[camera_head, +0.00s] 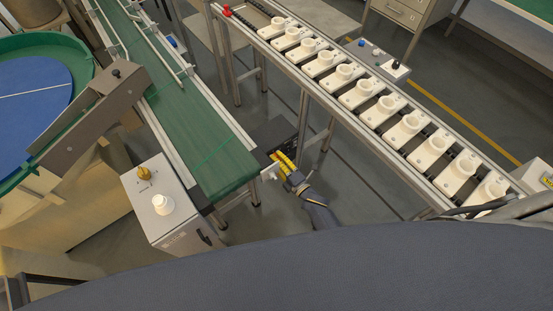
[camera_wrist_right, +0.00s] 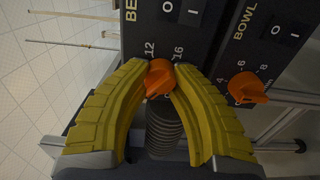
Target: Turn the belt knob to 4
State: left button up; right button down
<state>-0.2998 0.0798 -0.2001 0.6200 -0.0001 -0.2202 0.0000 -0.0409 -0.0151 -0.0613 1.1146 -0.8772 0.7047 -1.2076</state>
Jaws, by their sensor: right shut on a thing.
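The orange belt knob (camera_wrist_right: 159,78) is on a dark panel (camera_wrist_right: 150,22) under a label that starts "BE". The numbers 12 and 16 show just above it; its other marks are hidden by my fingers. My right gripper (camera_wrist_right: 159,84) has its yellow fingertips closed on the two sides of the knob. In the head view my right gripper (camera_head: 284,162) is at the dark control panel (camera_head: 270,131) beside the green conveyor's end, and the knob cannot be made out there. My left gripper is not in view.
A second orange knob (camera_wrist_right: 246,88), labelled "BOWL", is close to the right finger. The green conveyor belt (camera_head: 195,125) runs to the left of the gripper. A grey box (camera_head: 165,205) with a yellow knob and a white piece stands at lower left. A rack of white sockets (camera_head: 365,92) runs along the right.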

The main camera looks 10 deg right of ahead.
jog(key=shift+a+r, duration=0.15)
jog(key=shift+a, duration=0.25)
jog(key=c, duration=1.4)
grip_release()
jog(key=o, duration=0.4)
jog(key=shift+d, duration=0.15)
jog(key=shift+s+d+f, duration=0.2)
jog(key=shift+s+d, duration=0.2)
jog(key=shift+s, duration=0.15)
jog(key=v, duration=1)
jog(key=shift+s+d+r, duration=0.1)
jog(key=shift+s+r, duration=0.05)
jog(key=shift+s, duration=0.2)
jog(key=shift+o, duration=0.2)
